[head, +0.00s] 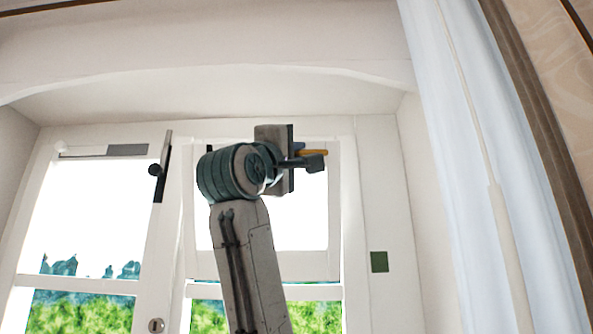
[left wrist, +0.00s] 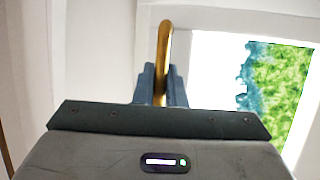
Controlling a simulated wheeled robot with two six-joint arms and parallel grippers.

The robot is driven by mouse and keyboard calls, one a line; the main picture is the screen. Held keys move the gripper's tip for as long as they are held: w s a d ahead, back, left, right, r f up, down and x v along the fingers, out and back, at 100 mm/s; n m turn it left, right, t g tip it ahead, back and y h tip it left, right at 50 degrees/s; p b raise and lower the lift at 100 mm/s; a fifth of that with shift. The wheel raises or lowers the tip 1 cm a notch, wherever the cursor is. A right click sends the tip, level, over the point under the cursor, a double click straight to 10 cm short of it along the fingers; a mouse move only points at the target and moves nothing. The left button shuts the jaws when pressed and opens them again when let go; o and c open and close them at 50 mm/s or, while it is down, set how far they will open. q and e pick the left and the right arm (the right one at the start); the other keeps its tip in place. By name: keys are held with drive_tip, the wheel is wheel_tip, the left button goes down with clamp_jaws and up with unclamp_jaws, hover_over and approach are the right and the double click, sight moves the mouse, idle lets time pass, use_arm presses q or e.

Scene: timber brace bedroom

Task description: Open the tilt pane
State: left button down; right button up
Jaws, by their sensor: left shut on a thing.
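The tilt pane (head: 310,262) is a white-framed window sash in the right half of the window in the head view. My arm covers part of it, and I cannot tell whether it is tilted. A brass handle (head: 314,152) shows near its upper part; it also shows in the left wrist view (left wrist: 164,45), rising between the fingers. My left gripper (head: 312,162) is at the handle; in the left wrist view (left wrist: 161,88) its fingers are shut around the handle's lower part. My right gripper is not in view.
A left window panel (head: 150,240) has a dark handle (head: 156,170) and a round lock (head: 156,325). A pale curtain (head: 450,150) hangs at the right. A dark green square (head: 379,262) is on the right frame. The white recess ceiling is overhead.

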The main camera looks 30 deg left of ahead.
use_arm(q)
drive_tip(key=shift+d+f, duration=0.15)
drive_tip(key=shift+f, duration=0.15)
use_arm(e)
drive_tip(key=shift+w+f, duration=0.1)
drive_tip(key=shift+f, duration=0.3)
use_arm(q)
drive_tip(key=c, duration=1.5)
unclamp_jaws()
drive_tip(key=shift+s, duration=0.15)
drive_tip(key=shift+r, duration=0.1)
drive_tip(key=shift+s, duration=0.1)
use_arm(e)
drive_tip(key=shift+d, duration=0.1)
